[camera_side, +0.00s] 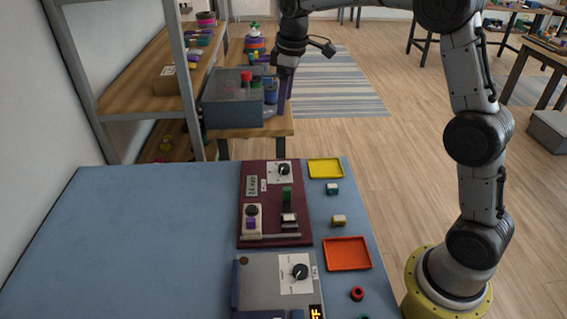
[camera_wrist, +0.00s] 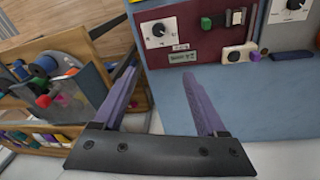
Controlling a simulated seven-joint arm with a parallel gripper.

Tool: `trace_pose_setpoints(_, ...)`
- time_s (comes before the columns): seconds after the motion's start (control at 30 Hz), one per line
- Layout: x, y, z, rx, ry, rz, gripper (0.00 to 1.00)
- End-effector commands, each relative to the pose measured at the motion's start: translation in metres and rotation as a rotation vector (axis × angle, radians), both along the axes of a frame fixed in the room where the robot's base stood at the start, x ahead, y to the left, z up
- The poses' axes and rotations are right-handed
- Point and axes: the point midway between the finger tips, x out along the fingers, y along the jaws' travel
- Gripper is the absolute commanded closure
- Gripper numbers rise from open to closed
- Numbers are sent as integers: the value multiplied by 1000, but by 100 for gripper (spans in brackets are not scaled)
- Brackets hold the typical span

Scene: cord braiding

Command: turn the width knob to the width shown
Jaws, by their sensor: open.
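A maroon panel (camera_side: 262,228) lies on the blue table. At its far end a black knob (camera_side: 284,170) sits on a white dial plate; it also shows in the wrist view (camera_wrist: 158,29). Beside this knob are a small white label (camera_wrist: 180,47) and a greenish display (camera_side: 252,185), whose text is too small to read surely. A second black knob (camera_side: 300,271) is on the grey panel (camera_side: 258,290) nearer the camera. I cannot tell from lettering which is the width knob. My gripper (camera_wrist: 158,73) is open and empty, its purple fingers apart, beyond the table's far edge and touching neither knob.
A yellow tray (camera_side: 325,168), an orange tray (camera_side: 347,253) and small blocks lie right of the panels. The table's left side (camera_side: 130,240) is clear.

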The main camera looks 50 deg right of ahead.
Motion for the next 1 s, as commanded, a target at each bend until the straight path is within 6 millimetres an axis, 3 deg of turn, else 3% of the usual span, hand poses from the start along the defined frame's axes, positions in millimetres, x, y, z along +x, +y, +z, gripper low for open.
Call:
trace_pose_setpoints(0.03,11,-6,-22,4,34,-8,26)
trace_pose_setpoints(0.1,21,-11,-45,8,67,-17,26)
trace_pose_setpoints(0.23,25,-17,-79,16,125,-28,26)
trace_pose_setpoints(0.57,22,-20,-117,22,159,-37,26)
trace_pose_setpoints(1.0,22,-20,-200,22,159,-37,26)
